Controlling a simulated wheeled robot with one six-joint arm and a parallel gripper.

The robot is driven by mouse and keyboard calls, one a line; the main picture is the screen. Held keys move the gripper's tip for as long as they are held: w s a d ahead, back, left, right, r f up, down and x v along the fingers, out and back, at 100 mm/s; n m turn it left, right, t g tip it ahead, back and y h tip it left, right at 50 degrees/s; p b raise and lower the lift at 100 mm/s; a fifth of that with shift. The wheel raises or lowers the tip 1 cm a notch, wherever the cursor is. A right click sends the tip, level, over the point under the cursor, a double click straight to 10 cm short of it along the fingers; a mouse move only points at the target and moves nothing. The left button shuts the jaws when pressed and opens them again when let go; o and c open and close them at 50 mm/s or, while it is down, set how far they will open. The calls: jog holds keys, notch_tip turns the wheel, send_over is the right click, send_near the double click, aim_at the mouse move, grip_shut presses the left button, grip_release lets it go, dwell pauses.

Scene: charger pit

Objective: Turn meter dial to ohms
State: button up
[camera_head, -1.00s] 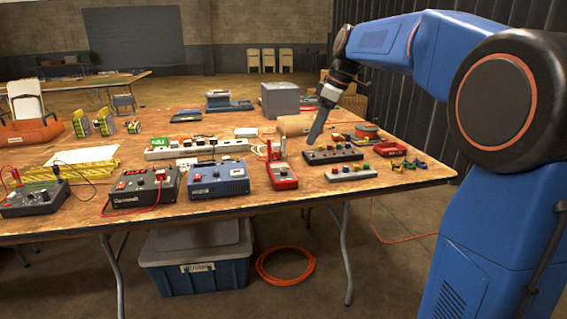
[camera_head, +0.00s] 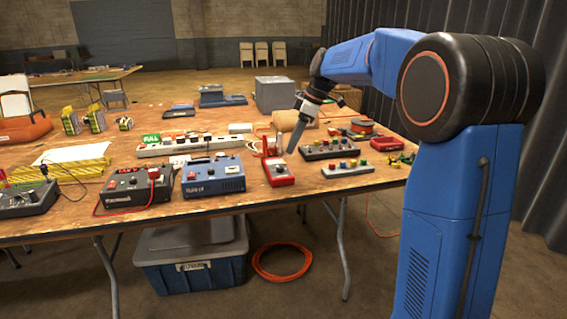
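The red handheld meter (camera_head: 279,173) lies near the front edge of the table, right of the blue boxed instrument. Its grey face carries a dial too small to read, so I cannot tell its setting. My gripper (camera_head: 291,151) points down and left, with its tip just above and beside the meter's upper right part. I cannot tell whether the tip touches the meter. The fingers look close together, but the gap between them is not clear at this size.
A blue instrument (camera_head: 212,176) and a black instrument (camera_head: 137,187) stand to the left on the table (camera_head: 290,202). A black box with coloured knobs (camera_head: 332,148) and a grey button box (camera_head: 347,169) sit right of the meter. A white power strip (camera_head: 180,145) lies behind.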

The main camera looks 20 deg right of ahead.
aim_at(281, 167)
jog(key=x, duration=0.8)
jog(key=shift+a+f, duration=0.2)
jog(key=shift+f, duration=0.1)
grip_shut()
